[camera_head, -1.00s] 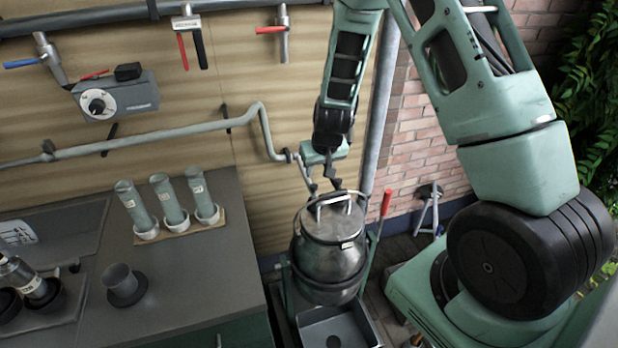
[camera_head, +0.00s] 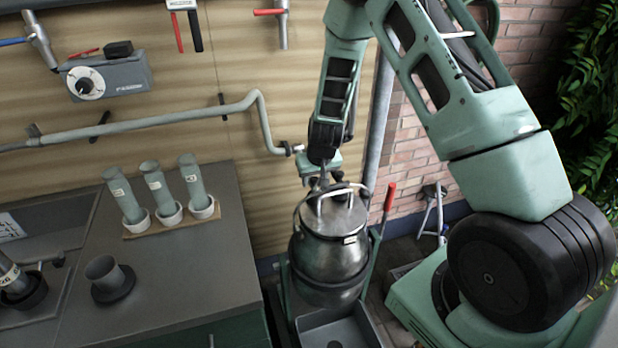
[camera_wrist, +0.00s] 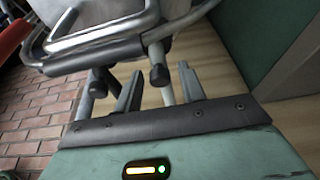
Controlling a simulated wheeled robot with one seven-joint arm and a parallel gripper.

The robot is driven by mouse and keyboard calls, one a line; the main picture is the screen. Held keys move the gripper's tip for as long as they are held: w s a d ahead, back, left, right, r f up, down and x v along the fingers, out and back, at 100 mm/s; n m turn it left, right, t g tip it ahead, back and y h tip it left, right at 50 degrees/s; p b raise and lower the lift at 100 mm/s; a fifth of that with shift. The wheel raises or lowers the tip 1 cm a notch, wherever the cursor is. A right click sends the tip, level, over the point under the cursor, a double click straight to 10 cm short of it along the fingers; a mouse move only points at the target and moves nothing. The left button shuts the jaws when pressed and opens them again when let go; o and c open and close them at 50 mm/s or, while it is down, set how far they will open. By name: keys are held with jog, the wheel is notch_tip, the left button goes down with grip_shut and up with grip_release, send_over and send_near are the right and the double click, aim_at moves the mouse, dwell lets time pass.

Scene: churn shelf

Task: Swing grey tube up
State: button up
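A grey tube (camera_head: 160,122) runs along the back wall, bends down and ends in a joint near my gripper (camera_head: 322,183). The churn's bent handle (camera_wrist: 105,30) is just beyond the fingertips.
The churn stands in a green stand above a grey basin (camera_head: 335,328), beside a red-handled lever (camera_head: 389,197). At left, a counter (camera_head: 205,275) bears three upright grey-green cylinders (camera_head: 157,188) in cups and a dark cup (camera_head: 110,280). A brick wall is at right.

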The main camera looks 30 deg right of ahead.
jog(key=c, duration=0.7)
jog(key=shift+o, duration=0.2)
jog(key=shift+r, duration=0.2)
jog(key=shift+w+d+r+p, duration=0.1)
jog(key=shift+w+r+p, duration=0.1)
jog(key=shift+r+p, duration=1.25)
jog(key=shift+r, duration=0.2)
